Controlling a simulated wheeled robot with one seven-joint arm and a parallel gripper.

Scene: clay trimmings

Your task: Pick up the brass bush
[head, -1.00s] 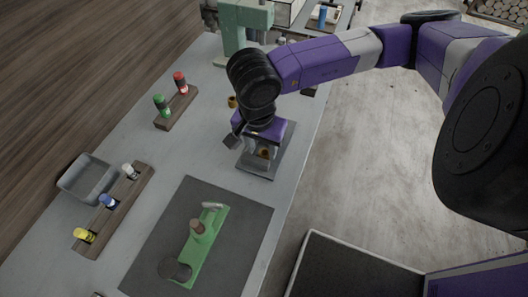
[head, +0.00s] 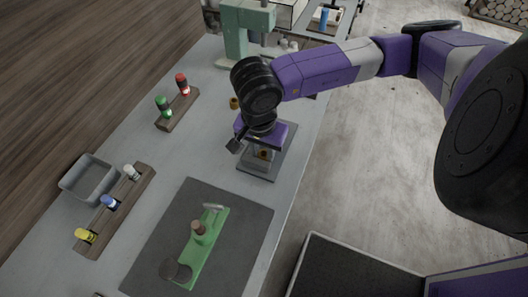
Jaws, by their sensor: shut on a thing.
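My gripper (head: 262,152) points down over a dark grey plate (head: 255,171) on the bench. It is shut on a small brown-gold piece, the brass bush (head: 263,155), which shows between the fingers. The fingers and the purple gripper body hide part of the bush. I cannot tell whether the bush touches the plate. Another small brass-coloured piece (head: 234,103) stands on the bench, behind and left of my gripper.
A green toggle clamp (head: 206,240) sits on a dark mat (head: 150,250) in front. Wooden racks (head: 181,119) with coloured-cap bottles and a grey bin (head: 72,181) lie left. A green machine (head: 235,40) stands behind. Bare bench lies between them.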

